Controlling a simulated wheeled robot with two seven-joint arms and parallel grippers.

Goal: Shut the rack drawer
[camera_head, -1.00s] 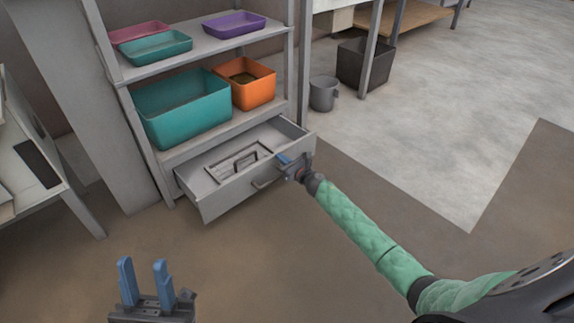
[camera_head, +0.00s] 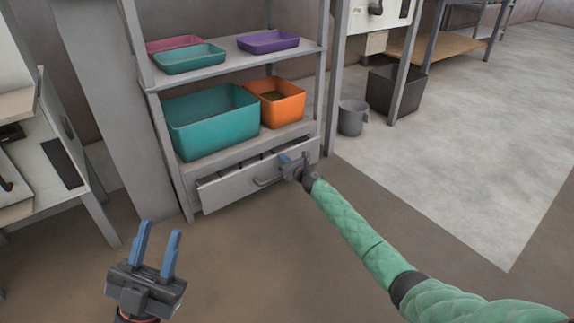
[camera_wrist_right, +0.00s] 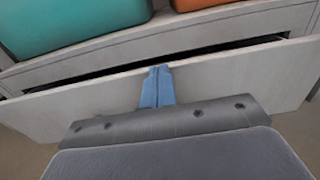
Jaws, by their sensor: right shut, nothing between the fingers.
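The rack drawer (camera_head: 232,190) is at the bottom of the grey shelf rack, slid out a short way. A dark gap shows above its front panel. Its front also fills the middle of the right wrist view (camera_wrist_right: 85,108). A bar handle (camera_head: 267,182) is on the front. My right gripper (camera_head: 291,160) is at the drawer front, right of the handle; its shut blue fingers (camera_wrist_right: 157,88) are against or very close to the panel near its top edge, with nothing between them. My left gripper (camera_head: 158,247) is open and empty, above the floor at lower left.
The rack (camera_head: 215,164) holds a teal bin (camera_head: 212,125), an orange bin (camera_head: 276,108) and shallow trays above. A grey bucket (camera_head: 352,117) and a black bin (camera_head: 395,92) stand to the right. A white bench (camera_head: 50,165) is at left. The floor in front is clear.

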